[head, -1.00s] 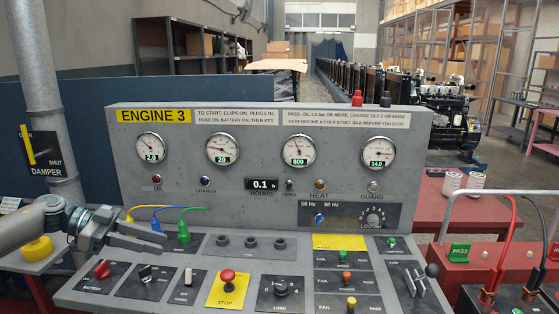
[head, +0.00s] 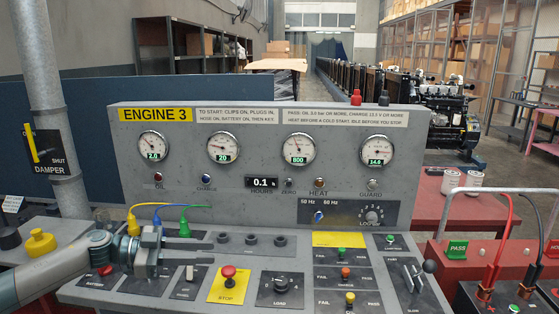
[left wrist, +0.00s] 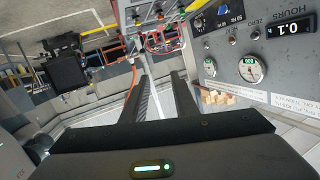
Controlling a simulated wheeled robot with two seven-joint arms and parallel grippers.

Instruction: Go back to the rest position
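My left gripper (head: 212,254) hangs over the left part of the grey engine console (head: 220,265), in front of the coloured plugs. Its two fingers are apart and point right, with nothing between them. In the left wrist view the fingers (left wrist: 160,78) also show apart and empty. The left arm comes in from the lower left and hides part of the battery switch panel. My right gripper is in neither view.
Yellow, blue and green leads (head: 184,228) stand close behind the left gripper. A red stop button (head: 228,271) and load knob (head: 281,285) lie to its right. A red bench (head: 440,205) is at the right.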

